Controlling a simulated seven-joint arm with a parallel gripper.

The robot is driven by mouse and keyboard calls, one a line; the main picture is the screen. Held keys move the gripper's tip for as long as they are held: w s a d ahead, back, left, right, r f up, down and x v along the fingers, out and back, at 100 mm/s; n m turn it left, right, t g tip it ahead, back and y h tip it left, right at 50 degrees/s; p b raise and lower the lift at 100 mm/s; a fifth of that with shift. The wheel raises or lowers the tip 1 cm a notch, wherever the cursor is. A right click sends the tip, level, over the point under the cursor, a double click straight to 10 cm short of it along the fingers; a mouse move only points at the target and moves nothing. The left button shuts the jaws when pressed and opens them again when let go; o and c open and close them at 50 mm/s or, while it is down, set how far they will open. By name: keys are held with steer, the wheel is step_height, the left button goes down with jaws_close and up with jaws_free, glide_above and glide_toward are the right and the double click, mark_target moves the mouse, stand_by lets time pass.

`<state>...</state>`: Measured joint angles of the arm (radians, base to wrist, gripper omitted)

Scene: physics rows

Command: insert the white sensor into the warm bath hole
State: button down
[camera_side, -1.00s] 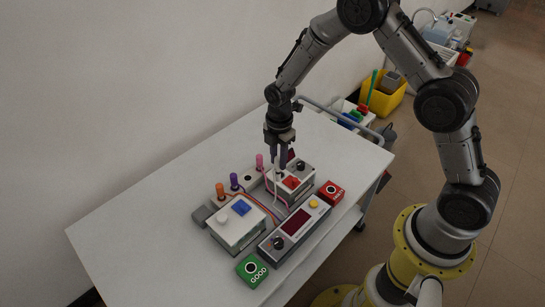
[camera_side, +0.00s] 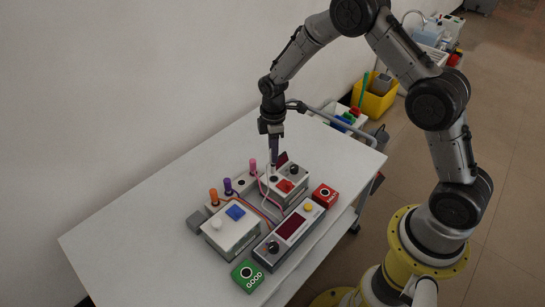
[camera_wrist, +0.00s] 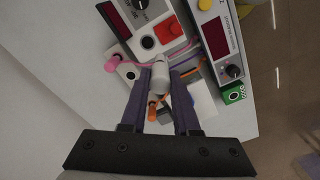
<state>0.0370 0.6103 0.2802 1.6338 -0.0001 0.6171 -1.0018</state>
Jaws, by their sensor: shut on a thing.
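The white sensor (camera_wrist: 160,76) is a pale cylinder between my two dark fingers in the wrist view. My gripper (camera_wrist: 161,72) is shut on it; it also shows in the side view (camera_side: 273,162), fingers pointing down. The warm bath (camera_side: 291,190) is a white box with a red square and a black knob. Its dark round hole (camera_wrist: 148,42) is ahead of the sensor in the wrist view. In the side view the fingers are above the hole's end of the box. The sensor's tip height is hard to tell.
A white rack (camera_wrist: 124,66) holds pink (camera_side: 253,165), purple (camera_side: 228,187) and orange (camera_side: 213,197) probes. A blue-square box (camera_side: 230,235), a display unit (camera_side: 290,228), and green (camera_side: 247,276) and red (camera_side: 325,196) blocks stand close by. Cables cross between them. The table's left side is clear.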

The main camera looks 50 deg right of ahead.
mark_target(273, 166)
step_height(273, 166, down, 6)
steer(key=w+d+m, duration=0.1)
steer(key=d+m, duration=0.1)
steer(key=m, duration=0.3)
steer(key=shift+w+d+r, duration=0.15)
steer(key=shift+w, duration=0.2)
steer(key=shift+f, duration=2.8)
stand_by(2.1)
steer(key=shift+c, duration=1)
jaws_free()
steer(key=shift+w+r, duration=0.1)
steer(key=shift+w+r, duration=0.1)
steer(key=shift+r, duration=0.55)
steer(key=shift+s+r, duration=0.2)
steer(key=shift+r, duration=2.35)
